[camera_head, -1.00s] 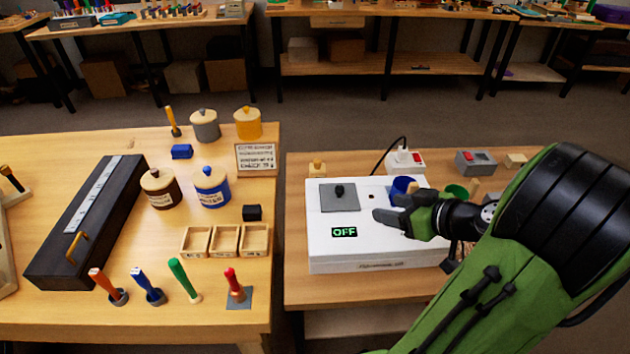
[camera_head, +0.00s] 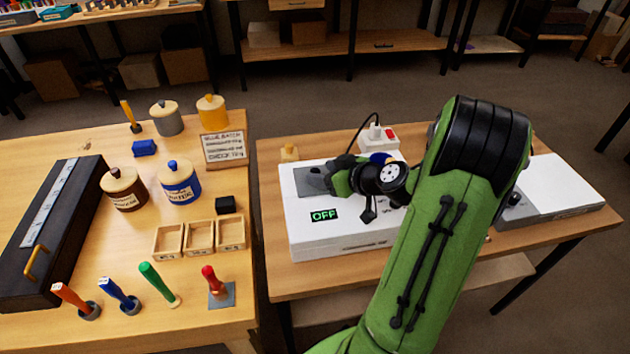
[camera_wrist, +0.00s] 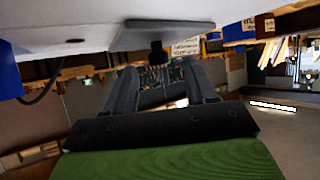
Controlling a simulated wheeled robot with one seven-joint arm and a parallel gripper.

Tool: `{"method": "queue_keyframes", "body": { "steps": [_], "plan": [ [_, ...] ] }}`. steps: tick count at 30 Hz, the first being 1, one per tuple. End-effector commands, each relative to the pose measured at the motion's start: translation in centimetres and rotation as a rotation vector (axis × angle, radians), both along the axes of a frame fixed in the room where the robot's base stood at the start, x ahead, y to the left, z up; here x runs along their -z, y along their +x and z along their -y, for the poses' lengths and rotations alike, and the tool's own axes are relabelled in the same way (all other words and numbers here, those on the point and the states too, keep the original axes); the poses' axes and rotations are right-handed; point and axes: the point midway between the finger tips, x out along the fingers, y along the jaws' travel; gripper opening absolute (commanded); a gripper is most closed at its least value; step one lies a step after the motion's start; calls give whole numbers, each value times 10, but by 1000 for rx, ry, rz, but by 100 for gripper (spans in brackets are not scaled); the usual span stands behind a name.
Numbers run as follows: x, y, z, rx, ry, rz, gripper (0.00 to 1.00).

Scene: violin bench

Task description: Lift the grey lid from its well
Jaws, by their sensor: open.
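The grey lid (camera_head: 312,181) is a flat square plate on top of the white box (camera_head: 300,230), at its far left part. In the wrist view the lid (camera_wrist: 165,34) shows edge-on at the top, with its black knob (camera_wrist: 158,52) pointing toward the gap between my fingers. My gripper (camera_head: 338,172) is open and covers the right part of the lid and the knob in the head view. In the wrist view the two fingers of my gripper (camera_wrist: 160,76) lie either side of the knob's line. I cannot tell whether they touch it.
A blue cup (camera_head: 381,158) stands in the box just behind my gripper. A green OFF display (camera_head: 324,215) is on the box top. A white socket with a red switch (camera_head: 380,138) and cable is behind. The left table holds pots, trays and coloured handles.

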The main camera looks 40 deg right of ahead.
Motion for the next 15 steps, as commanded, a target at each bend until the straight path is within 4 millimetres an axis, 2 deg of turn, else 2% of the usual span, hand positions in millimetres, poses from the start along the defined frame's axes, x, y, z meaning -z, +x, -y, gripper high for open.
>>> {"method": "queue_keyframes", "body": {
  "steps": [3, 10, 15],
  "plan": [
    [8, 14, -2, 0, -1, 0, 56],
    [8, 15, -1, 2, -1, 1, 55],
    [8, 15, -1, 1, 0, 0, 29]
  ]
}}
